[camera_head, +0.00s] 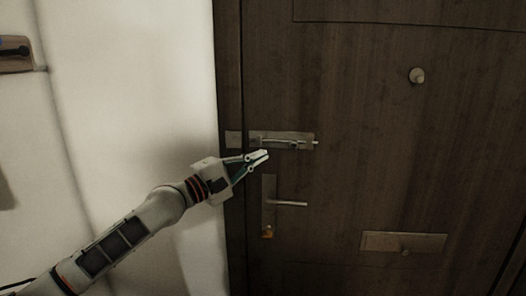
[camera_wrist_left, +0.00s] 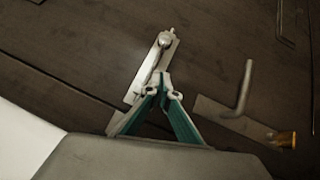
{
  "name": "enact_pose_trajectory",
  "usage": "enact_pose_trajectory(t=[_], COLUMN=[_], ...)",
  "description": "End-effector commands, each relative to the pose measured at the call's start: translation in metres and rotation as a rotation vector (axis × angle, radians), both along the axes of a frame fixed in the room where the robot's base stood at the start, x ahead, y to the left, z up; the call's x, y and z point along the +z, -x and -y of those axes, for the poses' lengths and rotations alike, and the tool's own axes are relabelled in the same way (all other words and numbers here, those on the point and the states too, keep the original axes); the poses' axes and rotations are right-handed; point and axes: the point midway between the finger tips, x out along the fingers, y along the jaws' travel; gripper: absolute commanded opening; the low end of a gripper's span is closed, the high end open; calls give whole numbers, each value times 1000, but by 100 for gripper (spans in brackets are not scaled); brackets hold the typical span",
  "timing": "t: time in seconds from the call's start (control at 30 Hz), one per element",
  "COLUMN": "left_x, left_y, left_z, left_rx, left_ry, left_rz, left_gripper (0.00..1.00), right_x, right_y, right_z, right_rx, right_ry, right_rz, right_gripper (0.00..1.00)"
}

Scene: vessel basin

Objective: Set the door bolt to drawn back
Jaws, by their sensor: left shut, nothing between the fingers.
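The door bolt (camera_head: 283,140) is a pale metal plate with a rod, mounted horizontally on the dark wooden door (camera_head: 350,90). The rod's end pokes out past the plate's right end. A small keeper plate (camera_head: 233,138) sits left of it by the door's edge; whether the rod reaches into it is too small to tell. In the left wrist view the bolt (camera_wrist_left: 150,75) runs slanted, with a round knob (camera_wrist_left: 164,39) near its far end. My left gripper (camera_head: 263,156) is shut and empty, its tips just below the bolt plate's left part; contact is unclear. My right gripper is not in view.
A lever handle (camera_head: 290,203) on a backplate with a brass lock cylinder (camera_head: 267,231) sits just below the bolt. A round peephole or knob (camera_head: 416,75) and a letter plate (camera_head: 403,242) are farther right. A pale wall (camera_head: 130,80) stands left of the door.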

Motion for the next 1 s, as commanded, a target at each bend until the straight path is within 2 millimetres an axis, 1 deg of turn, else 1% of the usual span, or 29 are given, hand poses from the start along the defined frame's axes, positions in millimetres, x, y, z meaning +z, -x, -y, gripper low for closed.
enact_pose_trajectory(t=[0.03, 0.2, 0.4, 0.57, 0.87, 0.97, 1.0], left_x=[-3, -10, -14, -15, -14, -23, -32], left_y=[8, 30, 46, 51, 51, 53, 54], left_z=[-10, -35, -54, -58, -58, -56, -54], left_rx=[1, 1, 1, 0, 0, 5, 10], left_ry=[-2, -2, -1, 0, 0, -14, -32], left_rz=[-1, -1, -1, 0, 0, 8, 18], left_gripper=[0, 0, 0, 0, 0, 0, 0], right_x=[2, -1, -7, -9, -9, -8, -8], right_y=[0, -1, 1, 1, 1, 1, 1], right_z=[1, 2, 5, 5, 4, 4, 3], right_rx=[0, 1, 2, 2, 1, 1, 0], right_ry=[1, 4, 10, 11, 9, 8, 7], right_rz=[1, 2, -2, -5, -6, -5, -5], right_gripper=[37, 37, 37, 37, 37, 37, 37])
